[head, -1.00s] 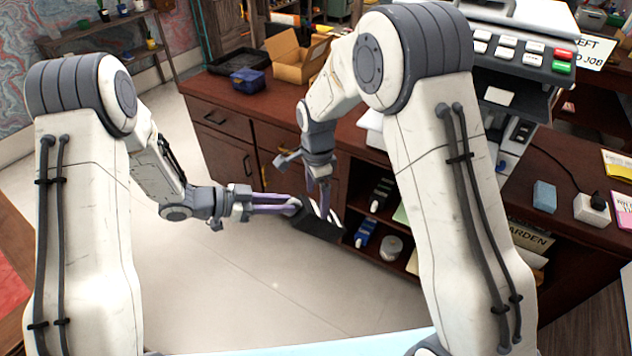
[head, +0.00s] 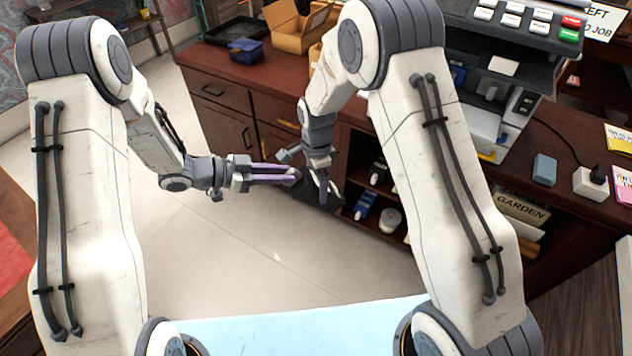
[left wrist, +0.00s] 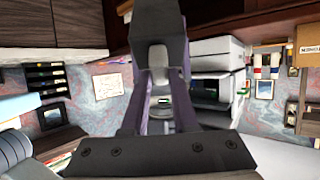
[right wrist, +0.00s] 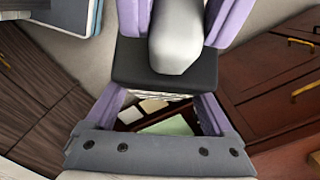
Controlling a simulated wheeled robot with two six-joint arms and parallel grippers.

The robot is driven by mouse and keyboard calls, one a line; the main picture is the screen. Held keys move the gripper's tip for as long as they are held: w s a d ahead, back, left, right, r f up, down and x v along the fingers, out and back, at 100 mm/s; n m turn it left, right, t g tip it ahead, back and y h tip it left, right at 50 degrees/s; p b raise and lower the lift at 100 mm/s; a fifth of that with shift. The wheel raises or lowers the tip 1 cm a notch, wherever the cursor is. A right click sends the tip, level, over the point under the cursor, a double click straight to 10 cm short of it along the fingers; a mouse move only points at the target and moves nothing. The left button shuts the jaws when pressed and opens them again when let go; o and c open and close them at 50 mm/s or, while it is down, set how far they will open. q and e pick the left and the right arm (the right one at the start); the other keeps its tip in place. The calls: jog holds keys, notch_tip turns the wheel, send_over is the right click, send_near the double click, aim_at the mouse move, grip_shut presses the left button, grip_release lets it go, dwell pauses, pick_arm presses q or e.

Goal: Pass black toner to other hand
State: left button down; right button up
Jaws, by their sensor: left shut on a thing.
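The black toner (head: 308,192) is a dark block held in the air in front of the cabinet. My left gripper (head: 294,174) is shut on it from the left. In the left wrist view the toner (left wrist: 158,28) is at the tips of the converging fingers.
The dark wooden cabinet (head: 222,92) stands behind, with open shelves holding small bottles. A blue box (head: 246,50) and a cardboard box (head: 292,30) are on its top. A printer (head: 500,85) stands to the right. A light blue surface (head: 300,338) is at the bottom.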

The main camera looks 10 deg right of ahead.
pick_arm(q)
jog(key=c, duration=0.6)
grip_release()
jog(key=v, duration=1.2)
jog(key=w+d+r+n+t+y, duration=0.4)
jog(key=w+d+r+t+y, duration=0.15)
jog(key=y, duration=0.35)
jog(key=s+d+n+g+y, duration=0.1)
jog(key=s+g, duration=0.3)
jog(key=s, duration=1.1)
jog(key=s+d+n+g+y, duration=0.1)
jog(key=s+g, duration=0.3)
jog(key=s, duration=1)
jog(key=shift+s+d+r+n+g+y, duration=0.4)
jog(key=shift+n+y, duration=0.1)
jog(key=shift+n, duration=0.4)
